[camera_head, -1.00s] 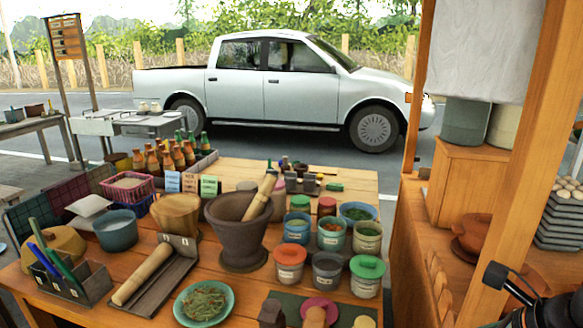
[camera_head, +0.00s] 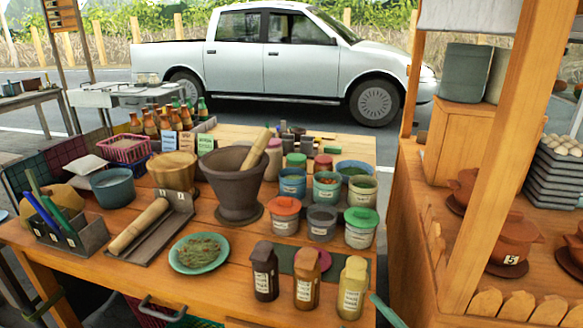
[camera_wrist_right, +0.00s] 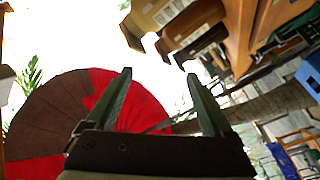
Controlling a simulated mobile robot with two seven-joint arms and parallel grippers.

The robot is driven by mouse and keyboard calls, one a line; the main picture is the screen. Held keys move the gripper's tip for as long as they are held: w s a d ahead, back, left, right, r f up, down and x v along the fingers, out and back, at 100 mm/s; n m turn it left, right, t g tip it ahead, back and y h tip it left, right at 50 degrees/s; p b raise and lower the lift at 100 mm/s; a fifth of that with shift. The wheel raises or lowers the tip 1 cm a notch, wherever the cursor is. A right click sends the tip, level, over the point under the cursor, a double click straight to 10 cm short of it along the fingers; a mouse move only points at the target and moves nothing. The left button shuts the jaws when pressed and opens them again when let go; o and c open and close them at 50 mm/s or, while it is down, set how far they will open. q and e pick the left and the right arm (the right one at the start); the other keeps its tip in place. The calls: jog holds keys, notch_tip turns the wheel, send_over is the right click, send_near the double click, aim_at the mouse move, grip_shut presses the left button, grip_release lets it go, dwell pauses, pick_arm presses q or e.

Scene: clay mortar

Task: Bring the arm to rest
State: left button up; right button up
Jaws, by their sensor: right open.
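My right gripper (camera_wrist_right: 158,74) shows in the right wrist view with its two green-edged fingers wide apart. Nothing is between the fingers, and it touches nothing that I can see. A second wooden roller-shaped piece (camera_head: 138,227) lies in a grey tray (camera_head: 172,237) to the left of the mortar.
Lidded jars (camera_head: 361,227), a plate of greens (camera_head: 199,253) and labelled bottles (camera_head: 307,278) crowd the table. A wooden stall (camera_head: 520,130) with clay pots (camera_head: 515,238) stands at the right. The right wrist view shows a red and brown round canopy (camera_wrist_right: 140,100) behind the fingers.

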jog(key=s+d+f+m+g+h+b, duration=0.1)
jog(key=s+d+f+m+g+h, duration=0.15)
jog(key=f+m+h, duration=0.75)
jog(key=s+a+f+m+g+y+b, duration=0.1)
jog(key=s+f+g+y, duration=0.15)
jog(key=s+f, duration=0.5)
jog(key=s+a+f+m+g+y+b, duration=0.1)
jog(key=s+a+f+g, duration=0.3)
jog(key=f, duration=0.7)
pick_arm(q)
notch_tip(320, 180, up, 8)
jog(key=s+a+p, duration=0.1)
jog(key=a+p, duration=0.1)
jog(key=p, duration=1.1)
jog(key=shift+s+a+f+y+p, duration=0.15)
jog(key=shift+s+a+y+p, duration=0.15)
jog(key=shift+y+p, duration=0.1)
pick_arm(e)
jog(key=d+r+t, duration=0.1)
jog(key=d+r, duration=0.5)
jog(key=r, duration=0.5)
jog(key=shift+s+d+r+m+t+h, duration=0.15)
jog(key=shift+s+m+t+h, duration=0.2)
jog(key=shift+s, duration=0.1)
